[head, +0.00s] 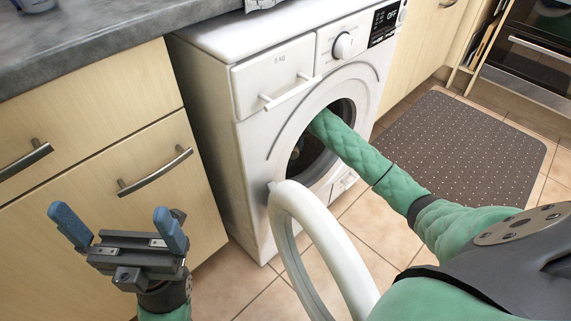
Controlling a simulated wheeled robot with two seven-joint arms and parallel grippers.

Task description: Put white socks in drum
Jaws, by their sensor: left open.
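The white washing machine (215,75) stands in the middle with its round door (283,215) swung open toward me. Its dark drum opening (310,160) shows partly behind my right arm. My right arm reaches through the opening, so my right gripper and whatever it may hold are hidden inside. My left gripper (117,222) is open and empty, with blue fingertips spread wide, in front of the wooden drawers left of the machine. I cannot make out any white socks.
A grey countertop (95,35) runs over wooden drawers (85,120) with metal handles on the left. A partly cut-off item (262,4) lies on top of the machine. A dark dotted mat (465,145) lies on the tiled floor, near an oven (535,55).

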